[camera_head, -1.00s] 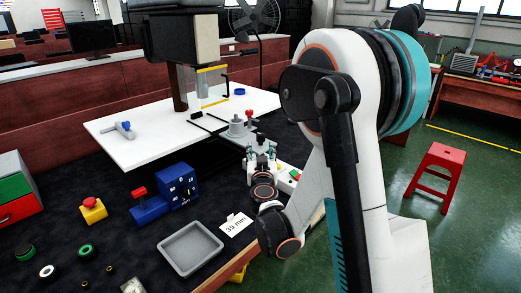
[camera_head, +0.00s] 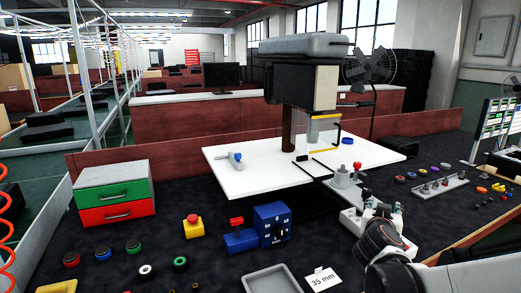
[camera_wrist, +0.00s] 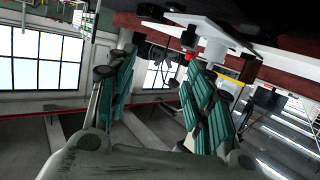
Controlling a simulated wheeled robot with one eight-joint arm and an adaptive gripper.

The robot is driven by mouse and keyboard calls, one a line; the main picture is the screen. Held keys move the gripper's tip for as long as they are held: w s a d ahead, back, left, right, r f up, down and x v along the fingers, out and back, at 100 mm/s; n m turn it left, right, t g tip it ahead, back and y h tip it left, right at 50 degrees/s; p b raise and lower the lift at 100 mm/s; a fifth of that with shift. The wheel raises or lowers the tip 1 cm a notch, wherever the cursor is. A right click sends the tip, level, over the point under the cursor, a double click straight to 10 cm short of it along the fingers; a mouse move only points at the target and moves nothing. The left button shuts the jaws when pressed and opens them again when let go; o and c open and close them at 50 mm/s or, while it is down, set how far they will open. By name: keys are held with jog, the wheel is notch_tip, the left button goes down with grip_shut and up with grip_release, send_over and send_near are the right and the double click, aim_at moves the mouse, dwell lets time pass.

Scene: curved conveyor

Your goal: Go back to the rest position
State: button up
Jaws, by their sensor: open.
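My gripper (camera_head: 383,210) shows in the head view at the right, above the dark bench, partly hidden behind my own dark wrist joint. In the wrist view my gripper (camera_wrist: 160,90) has its two teal-padded fingers spread well apart. Nothing is between the fingers; window, wall and floor show through the gap. My white arm reaches in from the lower right of the head view.
A machine on a white table (camera_head: 235,180) stands at centre. A blue block with a dial (camera_head: 272,224), a red-button box (camera_head: 193,226), a green-and-red drawer unit (camera_head: 115,195) and a grey tray (camera_head: 275,282) are on the bench. A parts rack (camera_head: 440,187) is at right.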

jog(key=s+a+f+n+g+y, duration=0.1)
jog(key=s+a, duration=0.3)
jog(key=s, duration=0.4)
jog(key=s+a+f+n+g+y, duration=0.2)
jog(key=s+a+g+y, duration=0.1)
jog(key=s, duration=0.6)
jog(key=s+a+f+n+g+y, duration=0.1)
jog(key=s+a+n+g+y, duration=0.1)
jog(key=s+a, duration=0.4)
jog(key=s+y, duration=0.1)
jog(key=s, duration=0.1)
jog(key=shift+s+a+f, duration=0.25)
jog(key=shift+s+a, duration=0.05)
jog(key=shift+a, duration=0.05)
